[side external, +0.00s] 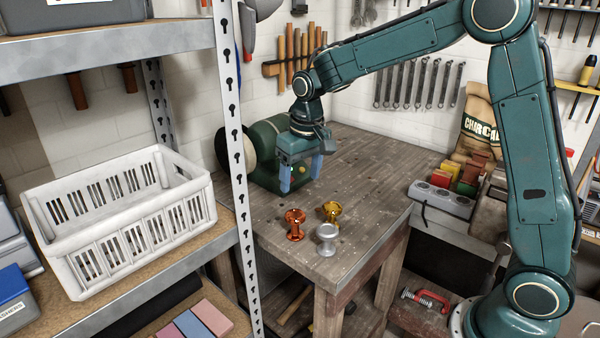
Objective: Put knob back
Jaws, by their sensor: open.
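Three knobs stand close together on the wooden workbench (360,165) near its front edge. One is a copper-red knob (295,224), one is a brass-yellow knob (332,211), and one is a silver knob (326,238). My gripper (300,184) points down, above and behind the knobs, in front of a green machine (265,150). Its two blue fingers are apart and nothing shows between them. The gripper hides part of the machine, so I cannot tell whether a knob seat is there.
A metal shelf with a white crate (130,215) stands at the left; its upright post (237,150) rises beside the bench. A power strip (441,199) and colored blocks (463,172) are at the right. Wrenches (420,84) hang behind. The bench's right half is clear.

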